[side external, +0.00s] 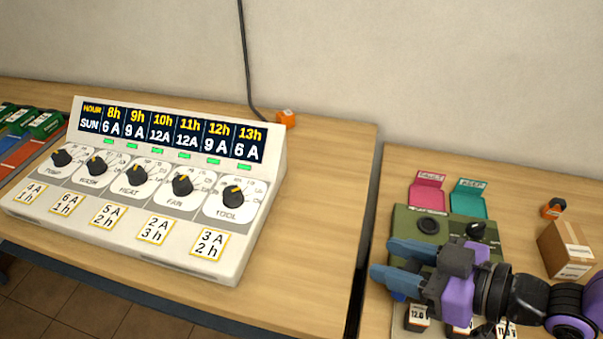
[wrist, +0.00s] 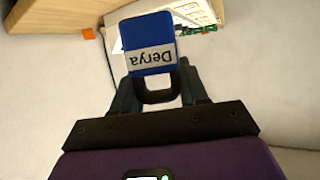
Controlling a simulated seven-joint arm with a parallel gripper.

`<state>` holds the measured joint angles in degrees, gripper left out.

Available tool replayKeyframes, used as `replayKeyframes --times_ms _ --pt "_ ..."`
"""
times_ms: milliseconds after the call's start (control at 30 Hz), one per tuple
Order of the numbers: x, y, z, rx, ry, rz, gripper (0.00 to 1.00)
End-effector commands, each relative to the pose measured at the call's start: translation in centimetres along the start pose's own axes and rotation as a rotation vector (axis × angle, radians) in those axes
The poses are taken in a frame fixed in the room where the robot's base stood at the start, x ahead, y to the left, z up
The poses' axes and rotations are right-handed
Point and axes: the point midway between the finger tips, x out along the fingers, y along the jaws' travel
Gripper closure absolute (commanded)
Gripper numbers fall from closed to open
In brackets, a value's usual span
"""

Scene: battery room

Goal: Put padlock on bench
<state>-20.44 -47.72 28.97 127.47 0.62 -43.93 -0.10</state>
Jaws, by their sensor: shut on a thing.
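The blue padlock (wrist: 148,42) has a white label reading "Derya", upside down in the wrist view. Its dark shackle (wrist: 158,96) points toward my gripper. My gripper (wrist: 160,88) is shut on the padlock, with the shackle between its fingers. In the side view my gripper (side external: 384,260) is at the lower right, in front of the olive-green box; I cannot make out the padlock there. A wooden bench top (side external: 325,190) spans the left and middle; a second wooden top (side external: 530,180) lies right of a dark gap.
A white control console (side external: 190,215) with several dials stands on the left top. An orange block (side external: 287,118) is behind it. The olive-green box (side external: 428,225), pink holder (side external: 428,195), teal holder (side external: 467,200) and cardboard box (side external: 567,250) are on the right. Wood right of the console is clear.

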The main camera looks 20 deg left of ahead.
Motion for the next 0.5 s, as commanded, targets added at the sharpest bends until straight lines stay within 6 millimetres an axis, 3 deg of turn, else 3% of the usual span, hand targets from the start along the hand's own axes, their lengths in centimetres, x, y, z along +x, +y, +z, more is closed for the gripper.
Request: replayKeyframes --times_ms 167,500 --pt "2.0 0.4 0.1 0.001 0.0 0.002 0.9" --pt "8.8 1.5 0.3 0.001 0.0 0.002 0.9"
